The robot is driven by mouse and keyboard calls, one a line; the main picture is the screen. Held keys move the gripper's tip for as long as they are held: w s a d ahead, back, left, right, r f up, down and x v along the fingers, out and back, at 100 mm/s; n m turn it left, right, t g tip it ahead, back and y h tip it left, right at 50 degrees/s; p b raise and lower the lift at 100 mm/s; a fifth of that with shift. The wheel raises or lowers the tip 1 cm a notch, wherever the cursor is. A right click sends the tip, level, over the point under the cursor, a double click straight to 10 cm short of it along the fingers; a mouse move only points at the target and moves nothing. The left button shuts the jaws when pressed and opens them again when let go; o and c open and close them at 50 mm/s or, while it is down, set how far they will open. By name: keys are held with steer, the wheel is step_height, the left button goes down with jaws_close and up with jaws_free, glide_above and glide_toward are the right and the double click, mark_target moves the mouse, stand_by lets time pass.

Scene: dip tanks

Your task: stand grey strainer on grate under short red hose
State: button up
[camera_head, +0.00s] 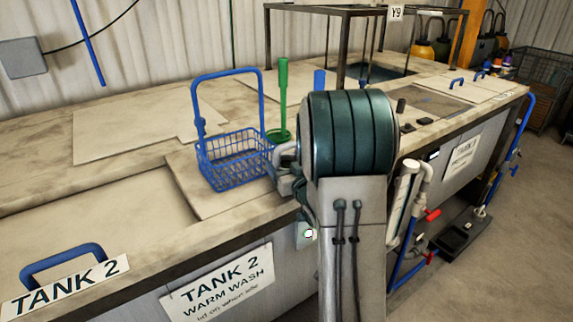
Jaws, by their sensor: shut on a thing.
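I cannot make out a grey strainer; it may be hidden behind my own arm, which fills the middle of the view. My gripper's fingers are not visible, so what they hold does not show. I see no clear red hose. Red valve handles (432,214) sit on the white and blue pipes at the tank's front, right of my arm. A dark tray-like piece (455,238) lies low beside these pipes; I cannot tell whether it is a grate.
A blue wire basket (235,160) with a tall handle stands on the tank top, left of my arm. A green upright handle (283,95) rises behind it. A dark metal frame (339,50) stands at the back. Open floor (500,215) lies at right.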

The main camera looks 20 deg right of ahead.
steer(key=shift+f, duration=0.25)
steer(key=o, duration=1.3)
steer(key=shift+r, duration=0.1)
